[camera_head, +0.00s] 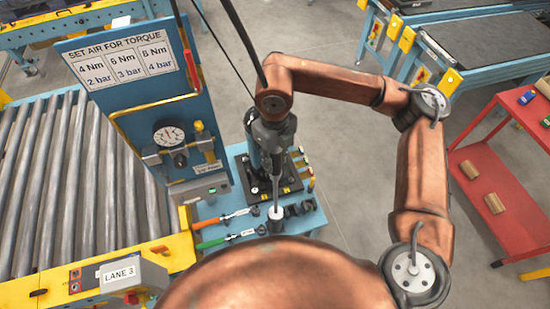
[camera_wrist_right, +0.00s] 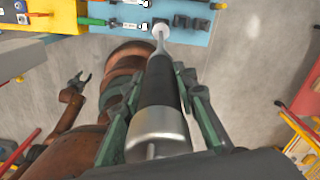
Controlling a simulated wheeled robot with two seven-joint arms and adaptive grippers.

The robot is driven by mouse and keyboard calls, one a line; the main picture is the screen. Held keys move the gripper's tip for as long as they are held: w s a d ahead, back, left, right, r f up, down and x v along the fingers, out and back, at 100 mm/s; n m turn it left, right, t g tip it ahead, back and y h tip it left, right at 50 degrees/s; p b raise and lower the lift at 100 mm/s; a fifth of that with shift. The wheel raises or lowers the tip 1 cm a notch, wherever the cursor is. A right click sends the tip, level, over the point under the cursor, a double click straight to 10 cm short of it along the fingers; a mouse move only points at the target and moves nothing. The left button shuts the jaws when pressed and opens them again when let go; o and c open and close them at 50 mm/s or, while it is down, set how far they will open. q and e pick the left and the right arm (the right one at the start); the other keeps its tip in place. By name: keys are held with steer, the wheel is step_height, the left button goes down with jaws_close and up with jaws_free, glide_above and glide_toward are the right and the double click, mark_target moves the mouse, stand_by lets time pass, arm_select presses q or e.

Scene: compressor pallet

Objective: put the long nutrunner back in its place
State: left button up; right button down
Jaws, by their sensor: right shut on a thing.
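My right gripper (camera_head: 270,142) is shut on the long nutrunner, holding it roughly upright above the small blue tool table (camera_head: 212,212). In the right wrist view the nutrunner (camera_wrist_right: 157,125) shows a silver end and a black grip between the green fingers. Its thin shaft (camera_head: 276,190) points down to a pale socket end (camera_head: 276,213), just above or at a dark round holder (camera_head: 275,226). I cannot tell whether they touch. My left gripper (camera_wrist_right: 80,82) is outside the head view. In the right wrist view its jaws look apart and empty.
A black fixture (camera_head: 255,178) stands behind the nutrunner. An orange-handled tool (camera_head: 222,217) and a green-handled tool (camera_head: 228,239) lie to the left. A blue gauge panel (camera_head: 165,120) rises beside the roller conveyor (camera_head: 75,180). A red cart (camera_head: 505,185) stands at the right.

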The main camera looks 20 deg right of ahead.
steer(key=shift+f, duration=0.2)
steer(key=c, duration=1.5)
jaws_free()
steer(key=shift+o, duration=0.2)
step_height(320, 180, up, 12)
